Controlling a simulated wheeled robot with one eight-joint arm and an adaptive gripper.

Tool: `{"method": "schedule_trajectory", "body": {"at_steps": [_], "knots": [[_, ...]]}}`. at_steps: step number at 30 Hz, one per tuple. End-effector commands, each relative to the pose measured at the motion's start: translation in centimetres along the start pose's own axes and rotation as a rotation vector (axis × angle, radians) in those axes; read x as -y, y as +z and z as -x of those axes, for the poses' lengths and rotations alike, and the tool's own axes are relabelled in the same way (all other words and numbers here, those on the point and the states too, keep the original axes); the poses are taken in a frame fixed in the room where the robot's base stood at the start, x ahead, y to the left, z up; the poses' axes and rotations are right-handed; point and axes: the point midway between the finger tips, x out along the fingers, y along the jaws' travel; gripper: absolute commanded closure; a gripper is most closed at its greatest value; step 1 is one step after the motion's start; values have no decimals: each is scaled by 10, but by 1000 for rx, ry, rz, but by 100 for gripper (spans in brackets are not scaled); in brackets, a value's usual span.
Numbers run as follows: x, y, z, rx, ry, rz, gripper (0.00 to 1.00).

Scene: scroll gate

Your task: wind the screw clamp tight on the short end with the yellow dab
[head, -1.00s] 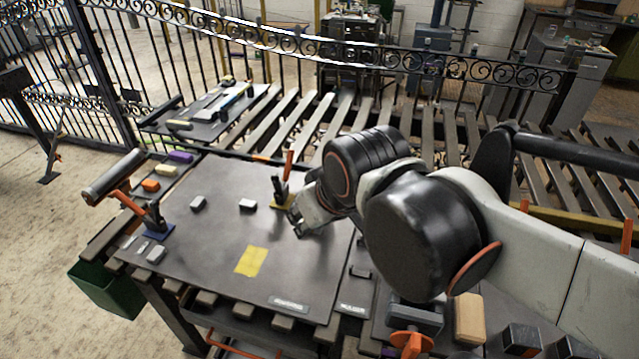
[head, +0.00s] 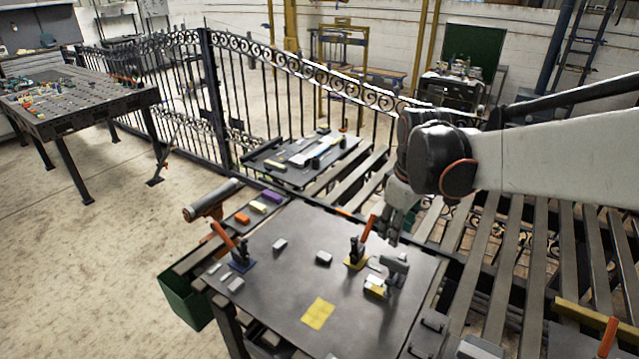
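My gripper (head: 391,234) is at the end of my arm, above the back right part of the dark work plate (head: 290,262). Its fingers are small and partly hidden, so I cannot tell whether they are open or shut. Just below it a dark grey block-like piece (head: 396,268), possibly the screw clamp, stands on the plate. A small pale piece with a yellow mark (head: 376,291) lies at its foot; it may be the short end with the dab. I cannot tell how tight the grey piece sits.
An orange-handled clamp on a yellow base (head: 356,252) stands close left of the grey piece. A yellow square (head: 318,313) lies at the front. A scroll gate (head: 290,88) stands behind.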

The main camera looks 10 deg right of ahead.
Motion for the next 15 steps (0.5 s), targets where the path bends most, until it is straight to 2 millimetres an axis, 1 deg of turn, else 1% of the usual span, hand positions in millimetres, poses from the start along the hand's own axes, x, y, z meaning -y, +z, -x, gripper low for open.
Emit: {"method": "schedule_trajectory", "body": {"at_steps": [1,6,10,15], "knots": [[-11,-4,0,19,-16,22,65],[-33,-7,-12,71,-72,111,65],[-43,-7,-20,96,-104,156,65],[-48,-6,-27,108,-122,181,65]]}}
